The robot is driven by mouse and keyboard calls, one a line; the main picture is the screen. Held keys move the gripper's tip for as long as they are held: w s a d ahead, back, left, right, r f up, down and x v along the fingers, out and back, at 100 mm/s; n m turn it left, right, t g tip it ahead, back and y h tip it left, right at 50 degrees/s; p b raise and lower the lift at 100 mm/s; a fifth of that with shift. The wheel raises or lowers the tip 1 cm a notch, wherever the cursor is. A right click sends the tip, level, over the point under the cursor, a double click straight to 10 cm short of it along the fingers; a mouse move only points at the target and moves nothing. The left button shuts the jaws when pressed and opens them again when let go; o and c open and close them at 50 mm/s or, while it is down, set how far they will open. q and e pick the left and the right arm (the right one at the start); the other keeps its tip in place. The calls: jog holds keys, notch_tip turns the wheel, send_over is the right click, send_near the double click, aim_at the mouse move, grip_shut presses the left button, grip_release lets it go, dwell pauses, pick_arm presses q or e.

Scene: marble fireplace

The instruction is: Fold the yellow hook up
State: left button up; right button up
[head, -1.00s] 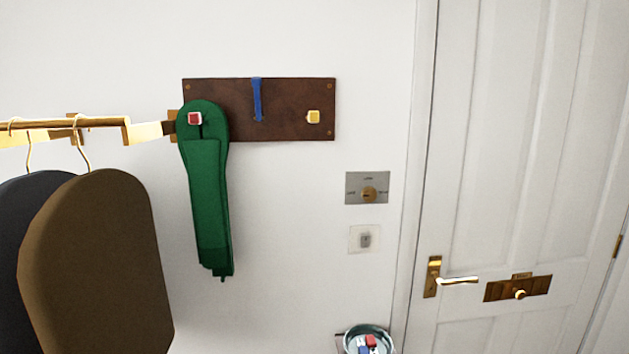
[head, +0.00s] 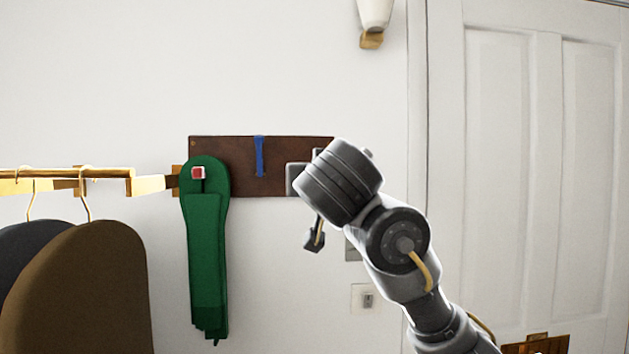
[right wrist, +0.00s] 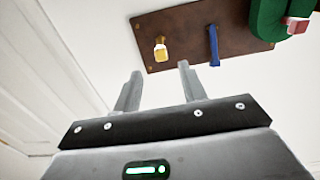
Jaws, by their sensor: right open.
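The yellow hook (right wrist: 160,52) sticks out from the brown wall board (right wrist: 180,20) in the right wrist view. In the head view my right arm hides it; the board (head: 225,150) shows to the left of the arm. My right gripper (right wrist: 156,75) is open and empty, its two fingers pointing at the board. The hook lies just beyond the fingertips, between their lines, and appears apart from them. The blue hook (head: 259,156) hangs down on the board's middle, and shows in the right wrist view (right wrist: 213,45). My left gripper is not in view.
A green scarf-like strap (head: 206,250) hangs on the red hook (head: 198,172) at the board's left. A brass rail (head: 70,174) with hangers and dark garments stands farther left. A white door (head: 540,180) is on the right. A wall lamp (head: 374,15) is above.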

jog(key=shift+w+r+p, duration=0.2)
jog(key=shift+w+p, duration=0.95)
jog(key=shift+w, duration=1.45)
jog(key=shift+w+r+p, duration=0.2)
jog(key=shift+w+p, duration=0.95)
jog(key=shift+w, duration=1.45)
jog(key=shift+c, duration=0.4)
grip_shut()
